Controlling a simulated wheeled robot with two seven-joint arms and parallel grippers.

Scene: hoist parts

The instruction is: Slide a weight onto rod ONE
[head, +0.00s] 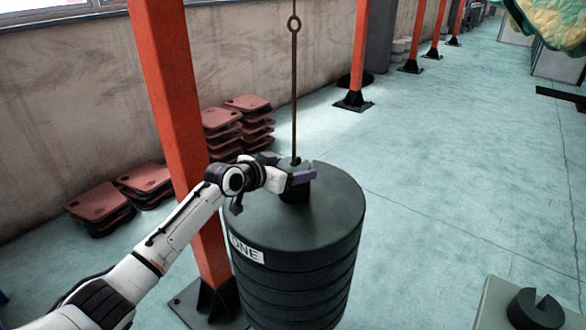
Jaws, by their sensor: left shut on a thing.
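A thin brown rod (295,90) with a ring at its top hangs or stands upright over a large dark ribbed cylinder (325,225), which carries a white label "ONE" (246,249). My left gripper (300,178) is at the foot of the rod, shut on a small dark weight (296,194). This weight is at or around the rod's lower end, low over the cylinder's top. The gripper hides part of it, so I cannot tell whether it rests there. A second dark slotted weight (536,311) lies on a pale stand at the lower right. My right gripper is not in view.
An orange post (178,110) stands close to my left arm, left of the cylinder. Several red-topped stacked plates (97,202) lie along the wall. The pale stand (494,302) is at the lower right. The floor between it and the cylinder is clear.

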